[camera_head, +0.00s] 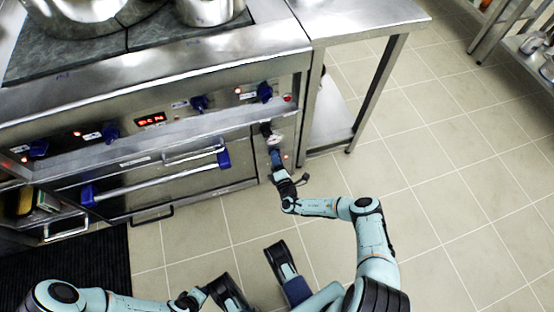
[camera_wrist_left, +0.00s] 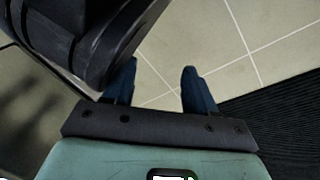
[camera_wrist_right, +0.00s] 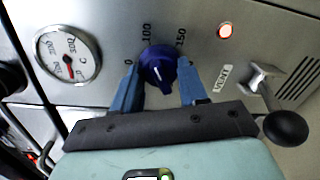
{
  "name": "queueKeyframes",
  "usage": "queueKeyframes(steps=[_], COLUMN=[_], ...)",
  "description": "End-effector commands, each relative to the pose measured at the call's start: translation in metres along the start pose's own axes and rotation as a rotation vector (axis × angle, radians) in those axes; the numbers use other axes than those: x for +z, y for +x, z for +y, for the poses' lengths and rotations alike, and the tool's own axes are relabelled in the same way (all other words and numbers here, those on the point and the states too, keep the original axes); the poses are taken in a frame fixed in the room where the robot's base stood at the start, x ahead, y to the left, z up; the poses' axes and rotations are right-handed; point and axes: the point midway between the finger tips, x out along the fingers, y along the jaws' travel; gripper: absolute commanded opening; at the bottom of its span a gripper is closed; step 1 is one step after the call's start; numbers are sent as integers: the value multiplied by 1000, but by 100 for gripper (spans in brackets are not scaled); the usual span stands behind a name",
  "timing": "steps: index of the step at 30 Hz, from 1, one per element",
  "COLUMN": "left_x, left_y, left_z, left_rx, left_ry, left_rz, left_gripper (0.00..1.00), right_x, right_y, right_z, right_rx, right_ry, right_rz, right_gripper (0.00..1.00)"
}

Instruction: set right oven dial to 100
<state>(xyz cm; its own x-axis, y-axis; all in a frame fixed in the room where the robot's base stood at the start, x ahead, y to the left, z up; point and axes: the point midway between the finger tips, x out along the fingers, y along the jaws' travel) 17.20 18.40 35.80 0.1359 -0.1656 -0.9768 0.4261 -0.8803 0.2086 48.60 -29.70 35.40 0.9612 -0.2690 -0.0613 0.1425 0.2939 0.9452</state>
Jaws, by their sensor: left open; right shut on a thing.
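The right oven dial (camera_wrist_right: 158,62) is a dark blue knob on the steel panel in the right wrist view. The printed marks 0, 100 and 150 stand around its left and upper sides. My right gripper (camera_wrist_right: 158,85) is shut on the dial, one blue finger on each side. In the head view my right gripper (camera_head: 277,157) reaches the oven's right-hand panel and hides the dial. My left gripper (camera_wrist_left: 160,85) is open and empty above the floor.
A round gauge (camera_wrist_right: 68,55) is left of the dial. A lit red lamp (camera_wrist_right: 226,30) and a lever with a black ball (camera_wrist_right: 285,128) are to its right. The oven door handle (camera_head: 155,176) is left of my right gripper. Tiled floor (camera_head: 450,200) is open at right.

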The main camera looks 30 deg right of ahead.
Motion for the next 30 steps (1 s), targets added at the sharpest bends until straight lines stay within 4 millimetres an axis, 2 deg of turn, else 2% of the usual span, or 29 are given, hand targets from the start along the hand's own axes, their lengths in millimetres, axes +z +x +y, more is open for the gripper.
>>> queueKeyframes(steps=[1,2,4,13,17,20,24,25,30], left_x=[0,0,0,0,-6,-17,-37,-38,-17], left_y=[0,0,0,0,-6,-17,-36,-39,-50], left_z=[0,0,0,0,6,15,33,35,38], left_rx=[0,0,0,1,10,26,59,62,64], left_ry=[0,0,0,1,6,15,32,34,40], left_rz=[0,0,0,2,21,58,129,132,74], left_gripper=[56,56,56,56,56,56,56,56,56], right_x=[-4,-4,-4,-2,-1,0,0,0,0], right_y=[-2,-2,-2,-2,-10,-26,-58,-65,-102], right_z=[-2,-2,-1,-1,0,1,2,2,2], right_rx=[-4,-4,-4,-2,-4,-4,-5,-5,-4], right_ry=[1,1,1,0,0,1,2,2,1], right_rz=[9,9,8,3,3,4,4,4,4], right_gripper=[12,46,68,68,68,68,68,68,68])
